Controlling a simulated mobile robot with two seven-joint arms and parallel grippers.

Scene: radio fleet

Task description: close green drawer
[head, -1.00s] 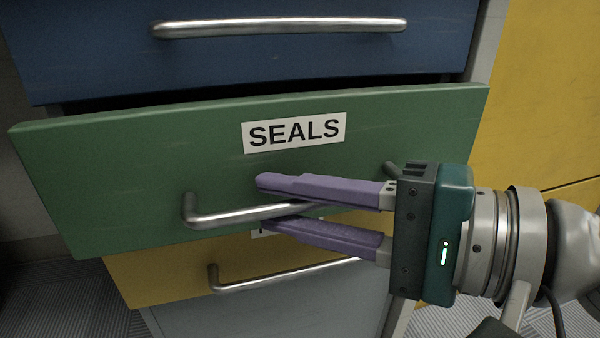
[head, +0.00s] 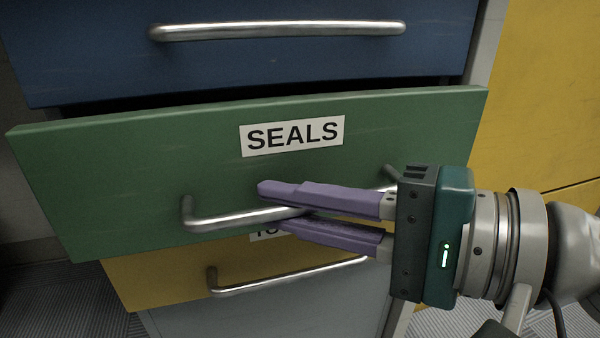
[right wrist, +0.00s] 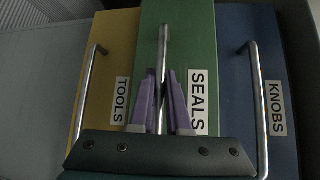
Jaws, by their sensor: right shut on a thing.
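The green drawer (head: 130,175) with a white SEALS label stands pulled out past the blue drawer above it, with a dark gap over its top edge. Its metal bar handle (head: 215,220) runs across its front. My right gripper (head: 270,206) comes in from the right and is shut on this handle, one purple finger above the bar and one below. In the right wrist view the handle (right wrist: 163,50) passes between the two fingers. The fingers and gripper body hide part of the handle. My left gripper is not in view.
The blue drawer (head: 280,60) with its own handle is above. The yellow TOOLS drawer (head: 170,275) with a handle is just below the green one. A yellow panel (head: 550,100) stands at the right. Striped floor (head: 60,300) shows at lower left.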

